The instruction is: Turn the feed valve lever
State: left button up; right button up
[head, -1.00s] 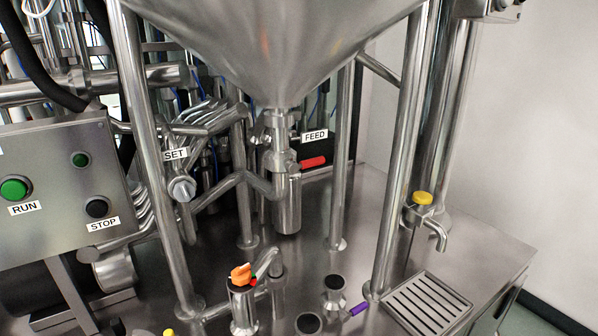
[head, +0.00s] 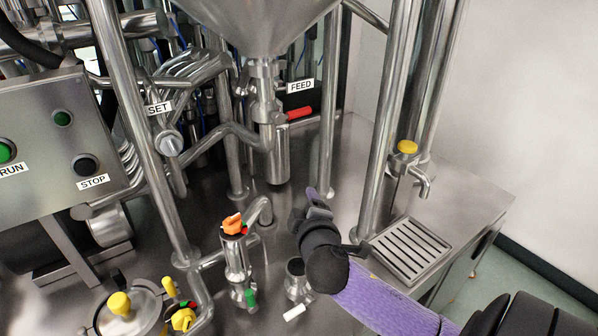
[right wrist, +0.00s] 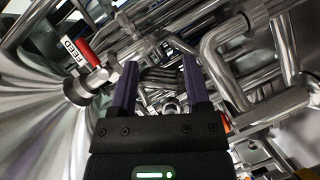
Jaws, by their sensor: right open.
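The feed valve lever (head: 300,112) is a red handle on the metal valve below the hopper, beside the FEED label (head: 300,86). In the head view it points right and slightly up from the valve. It also shows in the right wrist view (right wrist: 84,50), left of the fingers, next to the FEED label. My right gripper (head: 318,196) is lower and a little right of the lever in the head view, apart from it. In the right wrist view, its two purple fingers (right wrist: 160,82) are spread, with nothing between them. My left gripper is out of view.
Metal posts (head: 329,110) stand beside the valve, and the hopper (head: 262,22) hangs above. An orange-handled valve (head: 233,224) stands on the deck at lower left of my right gripper. A slotted drain tray (head: 410,248) lies to the right, below a yellow-topped tap (head: 407,147).

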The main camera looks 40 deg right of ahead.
aim_at(300, 116)
jog(key=w+d+r+n+t+h, duration=0.1)
jog(key=w+d+r+n+t, duration=0.1)
jog(key=r, duration=0.3)
jog(key=w+d+r+n+t, duration=0.2)
jog(key=w+d+r, duration=0.1)
jog(key=r, duration=0.2)
jog(key=x, duration=0.6)
jog(key=b+x, duration=0.1)
jog(key=x, duration=0.2)
jog(key=shift+r, duration=0.35)
grip_shut()
jog(key=shift+f, duration=0.1)
